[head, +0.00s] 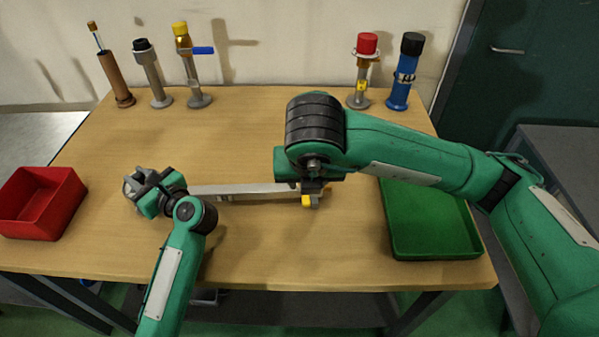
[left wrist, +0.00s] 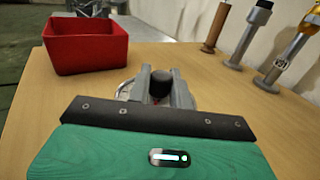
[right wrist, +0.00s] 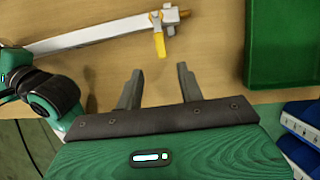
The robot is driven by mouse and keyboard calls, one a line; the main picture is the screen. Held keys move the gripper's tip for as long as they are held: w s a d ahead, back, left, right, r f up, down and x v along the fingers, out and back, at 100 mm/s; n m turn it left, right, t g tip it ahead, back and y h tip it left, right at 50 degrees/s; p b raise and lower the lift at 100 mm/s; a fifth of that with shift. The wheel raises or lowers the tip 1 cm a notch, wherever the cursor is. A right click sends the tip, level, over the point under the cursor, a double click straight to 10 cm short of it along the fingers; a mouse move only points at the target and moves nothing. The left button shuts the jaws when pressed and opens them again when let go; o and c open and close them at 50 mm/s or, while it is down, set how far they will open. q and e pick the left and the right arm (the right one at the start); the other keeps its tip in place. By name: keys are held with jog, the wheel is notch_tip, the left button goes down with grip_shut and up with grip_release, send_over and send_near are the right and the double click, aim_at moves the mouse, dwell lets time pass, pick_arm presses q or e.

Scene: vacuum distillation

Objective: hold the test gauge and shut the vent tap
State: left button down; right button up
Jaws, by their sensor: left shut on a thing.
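My left gripper (head: 135,186) is at the table's left side, shut on a small dark-capped thing, likely the test gauge; it shows between the fingers in the left wrist view (left wrist: 160,86). Its face is hidden. A long pale metal bar (head: 245,189) lies across the middle of the table. At its right end is a tap with a yellow lever (head: 306,201), likely the vent tap. In the right wrist view the yellow lever (right wrist: 160,45) stands across the bar. My right gripper (right wrist: 158,78) is open and empty, just short of the lever. In the head view my right arm hides it.
A red bin (head: 40,203) stands at the left edge and a green tray (head: 432,248) at the right. Several upright fittings line the back, including one with a blue handle (head: 202,50) and a blue cylinder (head: 400,90). The back middle is clear.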

jog(key=shift+v, duration=1.4)
pick_arm(q)
jog(key=c, duration=1.2)
grip_release()
jog(key=v, duration=1.2)
jog(key=shift+o, duration=0.3)
jog(key=o, duration=0.5)
